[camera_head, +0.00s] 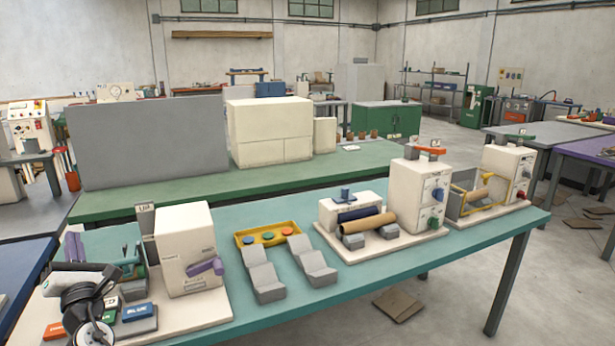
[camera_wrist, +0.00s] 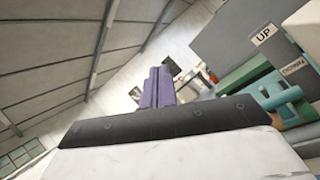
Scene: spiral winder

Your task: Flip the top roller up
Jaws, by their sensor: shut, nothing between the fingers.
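My gripper (camera_head: 75,247) is at the left end of the teal table, its purple fingers pointing up and shut together with nothing between them. They also show in the wrist view (camera_wrist: 158,88). To its right stands a cream machine box (camera_head: 187,248) with a purple lever (camera_head: 205,267). An UP sign (camera_head: 145,208) stands by it; the wrist view shows the UP sign (camera_wrist: 263,35) and a second, tilted label (camera_wrist: 292,71). Teal rounded parts (camera_wrist: 284,102) lie below them, apart from my fingers. I cannot tell which part is the top roller; my arm hides some of the machine.
A blue block (camera_head: 138,312) and a red block (camera_head: 55,331) are near my arm. A yellow tray (camera_head: 268,234) and grey stepped blocks (camera_head: 264,275) are to the right. Farther right, two machines hold tan rollers (camera_head: 368,224). Open space lies above my gripper.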

